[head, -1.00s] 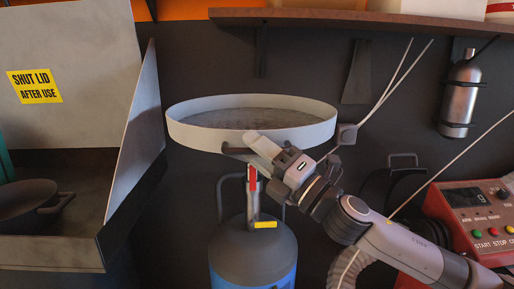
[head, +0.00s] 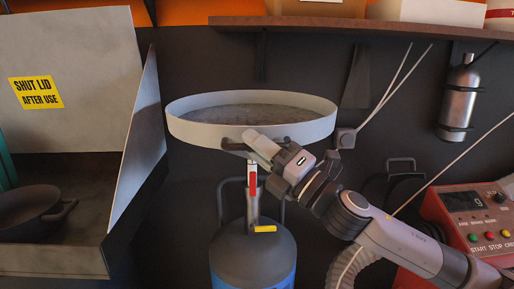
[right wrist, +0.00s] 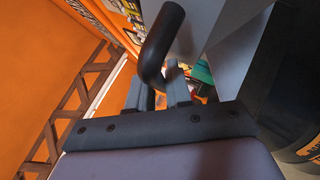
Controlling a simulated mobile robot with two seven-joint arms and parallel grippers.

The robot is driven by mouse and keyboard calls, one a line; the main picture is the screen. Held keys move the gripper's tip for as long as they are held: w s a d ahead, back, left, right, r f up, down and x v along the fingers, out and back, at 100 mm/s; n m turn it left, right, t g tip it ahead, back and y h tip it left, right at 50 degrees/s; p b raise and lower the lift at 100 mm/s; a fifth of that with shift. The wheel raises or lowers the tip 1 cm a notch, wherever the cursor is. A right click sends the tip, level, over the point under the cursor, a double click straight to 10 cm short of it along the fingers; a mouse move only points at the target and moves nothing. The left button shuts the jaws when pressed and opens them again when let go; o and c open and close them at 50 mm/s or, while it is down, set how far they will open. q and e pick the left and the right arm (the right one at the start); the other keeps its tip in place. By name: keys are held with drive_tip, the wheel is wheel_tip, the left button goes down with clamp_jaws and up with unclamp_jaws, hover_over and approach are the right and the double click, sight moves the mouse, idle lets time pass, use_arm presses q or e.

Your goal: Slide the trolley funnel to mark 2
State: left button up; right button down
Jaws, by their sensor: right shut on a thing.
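The funnel (head: 185,132) is a wide, pale round pan on top of the trolley's post (head: 252,207). The post rises from a dark-topped blue tank (head: 235,258) and carries a red piece and a yellow piece. No mark number can be read on it. My right gripper (head: 252,146) is at the funnel's front underside, shut on its dark handle (head: 232,146). In the right wrist view the dark bent handle (right wrist: 160,40) runs down to the fingers (right wrist: 158,95). The fingertips and grip are partly hidden. My left gripper is not in view.
An open grey bin with a raised lid (head: 85,60) and a dark pan (head: 28,208) stands at left. A red control box (head: 470,215) is at right. A shelf (head: 350,24) hangs above the funnel. A metal bottle (head: 460,95) is on the wall.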

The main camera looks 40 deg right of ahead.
wheel_tip(320, 180, up, 3)
drive_tip(key=shift+r+p, duration=0.2)
drive_tip(key=shift+p, duration=0.6)
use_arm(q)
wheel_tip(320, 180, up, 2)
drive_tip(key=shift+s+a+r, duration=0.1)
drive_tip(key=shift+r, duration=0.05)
use_arm(e)
drive_tip(key=shift+f, duration=0.1)
drive_tip(key=c, duration=1.1)
unclamp_jaws()
drive_tip(key=shift+c, duration=0.2)
drive_tip(key=shift+f, duration=0.1)
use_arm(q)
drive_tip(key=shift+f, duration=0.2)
use_arm(e)
drive_tip(key=shift+s+f, duration=0.1)
use_arm(q)
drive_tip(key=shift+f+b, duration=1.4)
drive_tip(key=shift+b, duration=0.25)
use_arm(e)
drive_tip(key=v, duration=0.7)
